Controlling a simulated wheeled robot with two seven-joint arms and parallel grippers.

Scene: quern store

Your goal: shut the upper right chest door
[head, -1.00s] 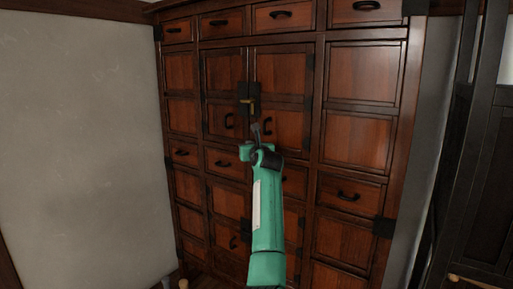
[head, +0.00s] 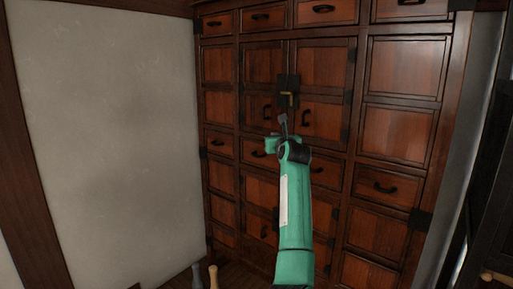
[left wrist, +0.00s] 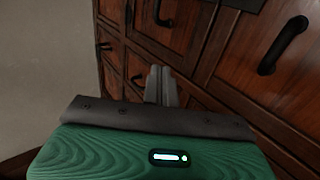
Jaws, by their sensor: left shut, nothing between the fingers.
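The upper right chest door (head: 325,68) is a reddish-brown panelled door with a black handle (head: 306,119), in the upper middle of the chest (head: 400,135). It looks flush or nearly flush with the upper left door (head: 264,66); a small gap cannot be told. A black lock plate with a brass piece (head: 289,92) sits at their seam. My left gripper (head: 283,120) is shut and empty, in front of the doors just below the lock plate, between the two handles. In the left wrist view its fingers (left wrist: 162,82) are together, left of the right door's handle (left wrist: 283,45). Contact cannot be told.
Drawers (head: 381,187) and other panels surround the doors. A grey wall (head: 110,130) stands left of the chest. Two small peg-like objects (head: 213,276) stand at the bottom left. A dark wooden piece of furniture (head: 495,200) stands at the right edge.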

